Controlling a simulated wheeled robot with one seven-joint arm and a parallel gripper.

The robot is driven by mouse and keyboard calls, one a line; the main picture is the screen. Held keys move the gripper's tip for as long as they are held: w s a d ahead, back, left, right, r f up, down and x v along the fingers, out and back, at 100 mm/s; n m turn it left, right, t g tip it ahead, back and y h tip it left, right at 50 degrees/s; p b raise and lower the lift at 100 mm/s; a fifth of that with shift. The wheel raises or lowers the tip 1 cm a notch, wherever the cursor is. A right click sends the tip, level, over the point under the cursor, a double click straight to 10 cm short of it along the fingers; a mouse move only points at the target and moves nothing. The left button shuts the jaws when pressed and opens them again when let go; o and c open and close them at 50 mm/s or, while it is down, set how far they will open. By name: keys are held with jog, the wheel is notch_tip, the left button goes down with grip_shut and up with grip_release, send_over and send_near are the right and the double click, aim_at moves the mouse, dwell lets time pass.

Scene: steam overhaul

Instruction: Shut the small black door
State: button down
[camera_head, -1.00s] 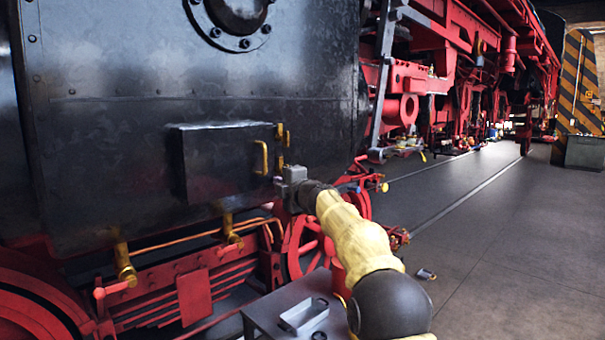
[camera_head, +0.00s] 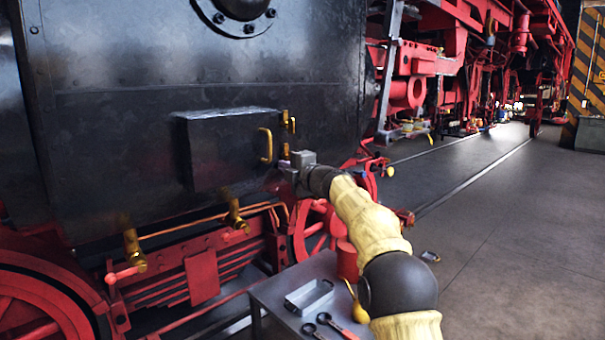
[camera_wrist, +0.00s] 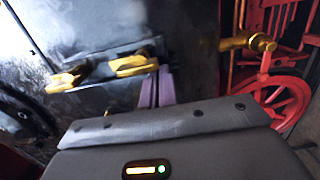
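The small black door (camera_head: 225,150) is the front of a shallow black box on the locomotive's dark side. A brass handle (camera_head: 265,146) stands at its right end, with brass fittings beside it. The door looks close to the box, but I cannot tell whether it is fully shut. My gripper (camera_head: 281,165) is just right of and below the handle. In the wrist view, its purple fingers (camera_wrist: 154,90) are together with nothing visible between them. Brass pieces (camera_wrist: 68,80) show to their left there; any contact with the door is unclear.
A grey bench (camera_head: 270,298) with a metal tray (camera_head: 309,297), tools and a red can (camera_head: 347,260) stands below my arm. Brass valves (camera_head: 134,245) and red wheels (camera_head: 35,290) lie under the locomotive's side. The floor at right (camera_head: 500,220) is mostly clear.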

jog(key=d+b+v, duration=0.1)
jog(key=b+v, duration=0.3)
jog(key=v, duration=1)
jog(key=shift+w+b, duration=0.35)
jog(key=shift+w, duration=0.05)
